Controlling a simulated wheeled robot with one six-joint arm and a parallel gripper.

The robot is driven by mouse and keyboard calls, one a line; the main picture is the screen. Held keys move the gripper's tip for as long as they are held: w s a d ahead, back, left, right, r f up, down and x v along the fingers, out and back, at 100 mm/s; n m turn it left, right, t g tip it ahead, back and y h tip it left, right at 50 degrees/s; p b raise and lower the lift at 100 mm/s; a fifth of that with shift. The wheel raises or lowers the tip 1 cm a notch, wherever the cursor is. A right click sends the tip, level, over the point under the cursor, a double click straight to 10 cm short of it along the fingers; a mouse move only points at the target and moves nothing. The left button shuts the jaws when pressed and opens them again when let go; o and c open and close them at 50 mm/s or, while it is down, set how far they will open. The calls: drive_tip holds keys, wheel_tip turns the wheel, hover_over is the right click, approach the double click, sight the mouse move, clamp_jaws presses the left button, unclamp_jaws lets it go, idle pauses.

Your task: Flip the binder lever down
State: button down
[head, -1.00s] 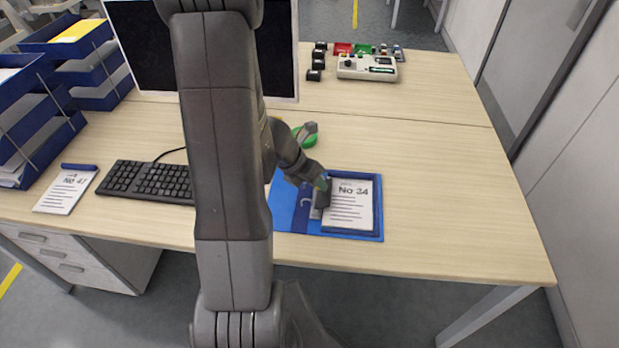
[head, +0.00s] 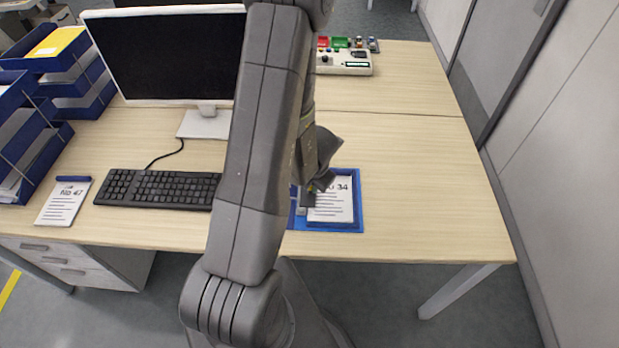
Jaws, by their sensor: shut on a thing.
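The open blue binder (head: 358,221) lies on the desk right of the middle, partly hidden behind my arm. A white sheet marked 34 (head: 332,209) lies on its right half. My gripper (head: 309,200) is down at the binder's ring mechanism, along the left edge of the sheet. Its fingers are shut on the binder lever, which they mostly hide. A small pale metal part (head: 301,211) of the mechanism shows just beside the fingertips. I cannot tell the lever's angle.
A monitor (head: 165,55) and a black keyboard (head: 155,188) stand left of my arm. A notepad marked 47 (head: 63,203) and blue letter trays (head: 40,148) are at the far left. A white device (head: 342,64) stands at the back. The desk right of the binder is clear.

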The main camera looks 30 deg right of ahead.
drive_tip(key=shift+f, duration=0.1)
idle(0.3)
drive_tip(key=c, duration=1.3)
unclamp_jaws()
drive_tip(key=shift+o, duration=0.2)
